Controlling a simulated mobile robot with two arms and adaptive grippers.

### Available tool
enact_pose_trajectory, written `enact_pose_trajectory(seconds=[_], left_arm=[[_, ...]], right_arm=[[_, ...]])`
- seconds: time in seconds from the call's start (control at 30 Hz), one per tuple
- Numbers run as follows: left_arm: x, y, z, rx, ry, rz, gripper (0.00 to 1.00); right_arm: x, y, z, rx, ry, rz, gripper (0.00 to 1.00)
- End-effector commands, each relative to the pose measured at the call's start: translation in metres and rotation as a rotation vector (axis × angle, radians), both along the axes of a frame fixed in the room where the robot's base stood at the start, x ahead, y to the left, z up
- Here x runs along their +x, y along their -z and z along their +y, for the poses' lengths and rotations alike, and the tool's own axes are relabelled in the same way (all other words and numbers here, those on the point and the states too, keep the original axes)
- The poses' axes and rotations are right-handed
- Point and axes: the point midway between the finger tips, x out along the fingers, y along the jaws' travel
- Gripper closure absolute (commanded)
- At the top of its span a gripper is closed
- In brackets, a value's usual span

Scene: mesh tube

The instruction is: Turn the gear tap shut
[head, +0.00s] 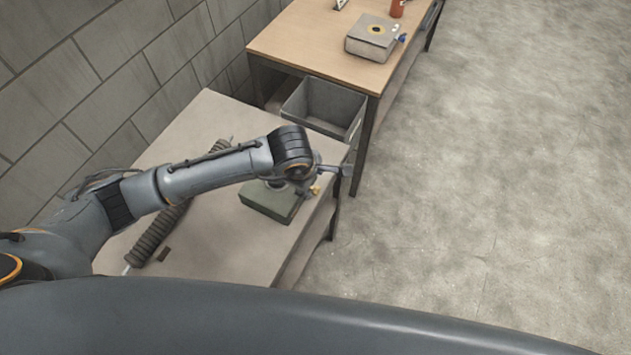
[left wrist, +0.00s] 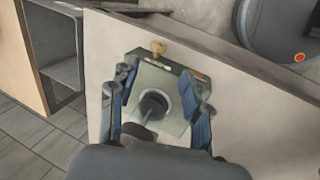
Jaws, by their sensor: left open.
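A green-grey box (head: 272,202) stands on the near table, partly hidden under my left gripper (head: 322,181) in the head view. A small brass tap (head: 314,190) sticks out at its side. In the left wrist view the box (left wrist: 173,80) lies below my left gripper (left wrist: 160,72), with the brass tap (left wrist: 158,47) at its far edge. A round dark knob-like part (left wrist: 153,106) is on its top. My left gripper is open, its blue-grey fingers apart with nothing held between them. The tap lies beyond the fingertips in that view. My right gripper is not in view.
A ribbed hose (head: 168,222) lies on the near table (head: 213,252) by the wall. A grey open bin (head: 345,107) stands behind. The far wooden table (head: 302,40) holds a grey box (head: 370,45) with a blue tap (head: 402,37) and an orange object (head: 397,8). The floor at right is clear.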

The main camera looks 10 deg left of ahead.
Motion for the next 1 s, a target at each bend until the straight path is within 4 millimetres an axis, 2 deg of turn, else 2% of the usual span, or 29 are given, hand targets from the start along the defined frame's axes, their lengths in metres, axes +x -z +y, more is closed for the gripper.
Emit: enact_pose_trajectory(seconds=[0.1,0.23,0.37,0.5,0.67,1.0], left_arm=[[0.006,0.020,-0.002,0.002,-0.003,0.005,0.52],[0.014,0.043,-0.005,0.000,-0.004,0.004,0.52],[0.021,0.064,-0.007,0.000,-0.003,0.003,0.52],[0.026,0.084,-0.009,0.000,-0.002,0.003,0.52],[0.031,0.097,-0.010,-0.001,-0.002,0.001,0.52],[0.033,0.105,-0.010,0.000,-0.001,0.000,0.52]], right_arm=[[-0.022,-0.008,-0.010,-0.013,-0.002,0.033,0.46],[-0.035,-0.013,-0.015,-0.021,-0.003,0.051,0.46],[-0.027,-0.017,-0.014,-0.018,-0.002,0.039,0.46],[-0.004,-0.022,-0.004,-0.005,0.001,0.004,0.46],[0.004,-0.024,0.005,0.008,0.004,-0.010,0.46],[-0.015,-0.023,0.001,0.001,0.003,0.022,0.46]])
